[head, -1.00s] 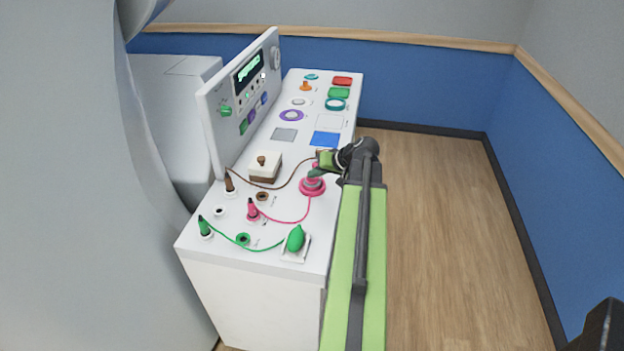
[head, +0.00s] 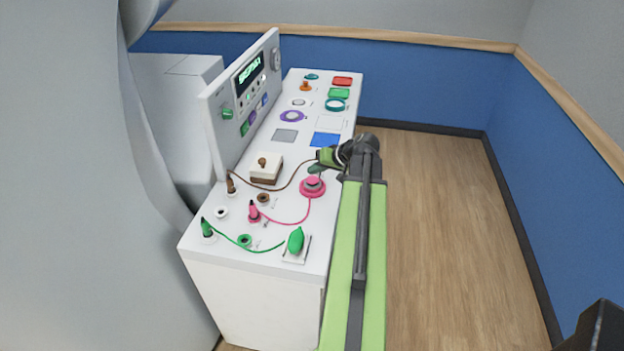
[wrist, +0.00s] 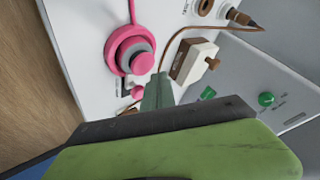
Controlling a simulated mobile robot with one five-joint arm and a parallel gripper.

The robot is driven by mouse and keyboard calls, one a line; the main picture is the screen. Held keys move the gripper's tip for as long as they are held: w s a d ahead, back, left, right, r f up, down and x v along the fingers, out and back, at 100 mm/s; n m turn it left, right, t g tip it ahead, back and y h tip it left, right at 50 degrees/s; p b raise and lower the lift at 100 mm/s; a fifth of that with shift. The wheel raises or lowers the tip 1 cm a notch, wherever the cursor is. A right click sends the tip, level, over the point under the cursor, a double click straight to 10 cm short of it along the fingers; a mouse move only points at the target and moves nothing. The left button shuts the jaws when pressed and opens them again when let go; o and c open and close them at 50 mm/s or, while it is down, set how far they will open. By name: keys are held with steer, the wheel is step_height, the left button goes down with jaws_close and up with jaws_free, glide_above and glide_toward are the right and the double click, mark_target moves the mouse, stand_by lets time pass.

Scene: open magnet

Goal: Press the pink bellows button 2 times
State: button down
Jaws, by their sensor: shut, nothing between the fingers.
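The pink bellows button (head: 312,185) sits on the white counter top near its right edge. It has a pink base ring, a grey middle and a pink cap, and a pink cord runs from it to a pink plug (head: 254,212). In the wrist view the button (wrist: 143,63) shows whole, with its cap uncovered. My gripper (head: 315,169) is shut and empty, its green fingertips just beyond and above the button in the head view. In the wrist view my fingertips (wrist: 158,88) are close beside the button; I cannot tell their exact height over it.
A white and brown block (head: 266,168) with a knob stands left of the button, its brown cord passing near my gripper. A green bulb (head: 296,240) lies nearer the front. An upright panel (head: 240,105) edges the counter's left side.

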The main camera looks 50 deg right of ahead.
steer(key=shift+r+p, duration=1.85)
steer(key=shift+r, duration=0.35)
stand_by(0.5)
step_height(320, 180, up, 4)
steer(key=p, duration=0.4)
glide_above(315, 180)
steer(key=shift+f, duration=0.1)
step_height(315, 180, down, 9)
steer(key=b, duration=0.9)
stand_by(1.5)
steer(key=shift+f+b, duration=0.3)
steer(key=shift+b, duration=0.1)
